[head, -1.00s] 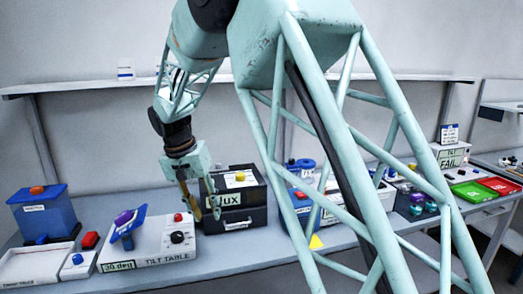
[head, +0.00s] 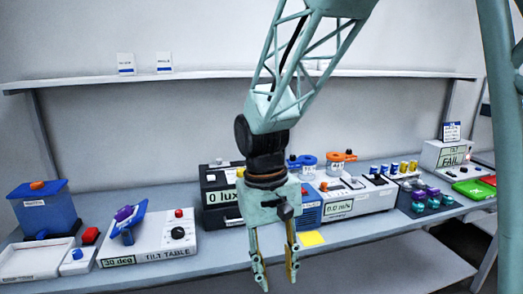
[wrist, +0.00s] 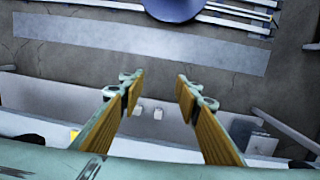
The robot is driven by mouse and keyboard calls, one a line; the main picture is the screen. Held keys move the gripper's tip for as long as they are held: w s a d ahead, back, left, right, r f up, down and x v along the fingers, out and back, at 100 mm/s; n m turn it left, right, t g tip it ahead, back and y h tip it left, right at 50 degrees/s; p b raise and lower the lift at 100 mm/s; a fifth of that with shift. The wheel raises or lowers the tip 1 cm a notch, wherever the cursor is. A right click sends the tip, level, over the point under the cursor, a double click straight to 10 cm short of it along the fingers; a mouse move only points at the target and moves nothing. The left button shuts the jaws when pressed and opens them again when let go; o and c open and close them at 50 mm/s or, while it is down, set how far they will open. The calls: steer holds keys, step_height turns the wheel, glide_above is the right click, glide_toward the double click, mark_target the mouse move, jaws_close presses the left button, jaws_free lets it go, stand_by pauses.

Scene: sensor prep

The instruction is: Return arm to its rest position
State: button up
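My gripper (head: 275,268) hangs fingers down in front of the bench's front edge, near the middle of the head view. Its two yellow-padded fingers are apart with nothing between them. In the wrist view the open fingers (wrist: 160,95) show empty space between them, with a wall, floor and a round blue-grey shape beyond.
A yellow pad (head: 311,238) lies near the front edge. A shelf (head: 90,82) runs along the wall.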

steer(key=s+d, duration=0.4)
steer(key=s, duration=0.3)
steer(key=s+d+r+m+t+p, duration=0.1)
steer(key=s+d+r+t, duration=0.1)
steer(key=s+d+r, duration=0.4)
steer(key=s+d+r+m+t+y+p, duration=0.1)
steer(key=s+d+r+m+t+p, duration=0.1)
steer(key=s+d+r, duration=0.5)
steer(key=shift+s+d+r+t, duration=0.45)
steer(key=shift+s+r, duration=0.95)
steer(key=shift+r, duration=1.85)
steer(key=shift+a, duration=0.15)
